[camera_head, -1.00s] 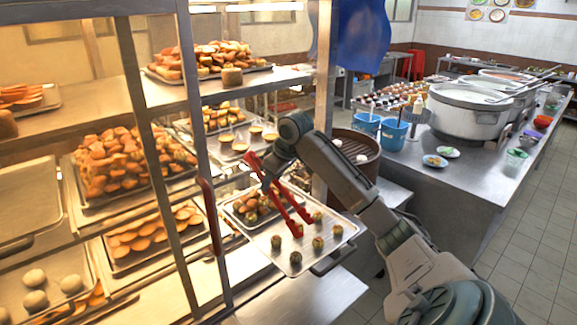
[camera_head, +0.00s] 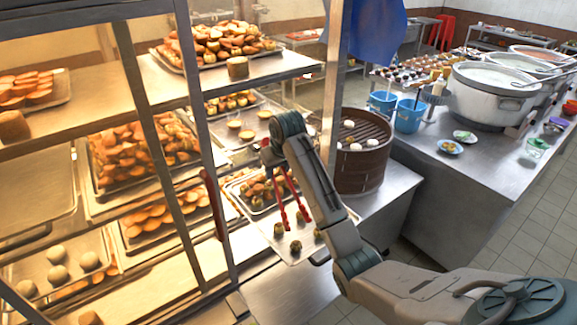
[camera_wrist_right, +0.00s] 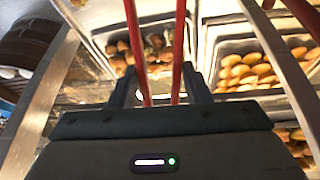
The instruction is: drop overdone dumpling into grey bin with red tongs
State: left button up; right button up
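My right gripper (camera_head: 268,158) is shut on the red tongs (camera_head: 281,200), which hang down with their two arms spread. In the right wrist view the tongs (camera_wrist_right: 180,50) run between the fingers. The tong tips are over or beside a metal tray (camera_head: 318,245) with several small dark greenish-brown dumplings (camera_head: 295,246). One dumpling (camera_head: 278,229) is close to a tip; I cannot tell whether they touch. No dumpling is seen held between the tips. I cannot tell which dumpling is overdone. No grey bin shows in these views. My left gripper is not in view.
A metal rack with upright posts (camera_head: 204,150) and loaded trays stands at the left, close to the tongs. A round steamer (camera_head: 366,178) with white buns stands right of my arm. Blue buckets (camera_head: 409,117) and large pots (camera_head: 490,95) are on the right counter.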

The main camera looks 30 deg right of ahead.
jog(key=shift+f, duration=0.1)
jog(key=shift+f+b, duration=0.45)
jog(key=shift+f, duration=4.45)
jog(key=shift+c, duration=0.3)
grip_shut()
notch_tip(320, 180, up, 12)
jog(key=shift+p, duration=0.45)
